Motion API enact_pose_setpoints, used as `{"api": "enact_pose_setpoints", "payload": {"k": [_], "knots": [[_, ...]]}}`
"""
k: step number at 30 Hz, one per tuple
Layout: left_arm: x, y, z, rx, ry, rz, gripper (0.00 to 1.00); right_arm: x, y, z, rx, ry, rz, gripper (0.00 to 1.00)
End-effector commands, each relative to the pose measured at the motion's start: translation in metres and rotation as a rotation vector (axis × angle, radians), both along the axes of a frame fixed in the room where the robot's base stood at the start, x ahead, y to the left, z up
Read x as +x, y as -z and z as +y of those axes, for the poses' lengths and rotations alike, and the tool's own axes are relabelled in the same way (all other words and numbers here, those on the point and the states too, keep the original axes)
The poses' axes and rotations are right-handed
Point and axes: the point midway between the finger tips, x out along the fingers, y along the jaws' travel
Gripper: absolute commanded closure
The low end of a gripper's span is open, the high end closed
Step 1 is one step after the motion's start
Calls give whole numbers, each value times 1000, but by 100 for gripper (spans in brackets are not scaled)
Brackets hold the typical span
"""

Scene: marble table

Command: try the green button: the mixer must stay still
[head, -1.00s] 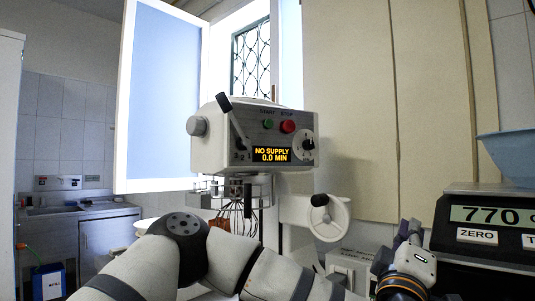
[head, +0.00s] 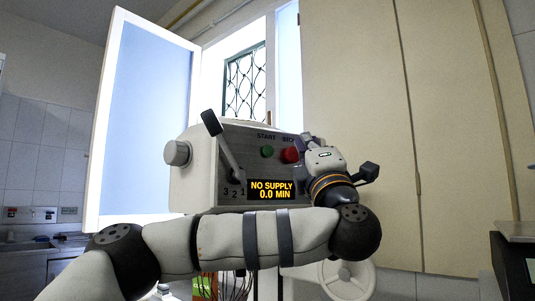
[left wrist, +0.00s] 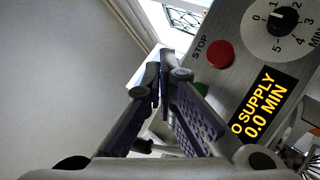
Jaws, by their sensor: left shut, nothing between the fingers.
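The mixer (head: 190,185) stands ahead with its front panel facing me. Its green START button (head: 267,151) is in plain view, left of the red STOP button (head: 291,155). The display (head: 271,189) reads NO SUPPLY, 0.0 MIN. My left gripper (head: 310,143) is in front of the panel's right part, beside the red button, and hides the timer knob in the head view. In the left wrist view its shut, empty fingers (left wrist: 165,68) are left of the red button (left wrist: 219,54); a bit of green (left wrist: 207,76) shows beside them. Contact with the panel cannot be told. My right gripper is out of view.
A black-handled lever (head: 211,122) rises at the panel's left. The mixer's handwheel (head: 350,278) and whisk (head: 236,287) are below my left arm. A dark scale (head: 510,265) is cut off at the right edge. An open window (head: 150,120) is behind.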

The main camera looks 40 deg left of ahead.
Motion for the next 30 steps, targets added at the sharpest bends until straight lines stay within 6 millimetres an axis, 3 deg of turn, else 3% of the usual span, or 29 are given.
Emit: {"api": "enact_pose_setpoints", "payload": {"k": [10,21,30], "knots": [[4,1,7,1,0,2,100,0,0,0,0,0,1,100],[25,3,56,0,-2,5,100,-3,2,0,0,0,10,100],[35,1,79,2,0,3,100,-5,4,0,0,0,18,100]]}}
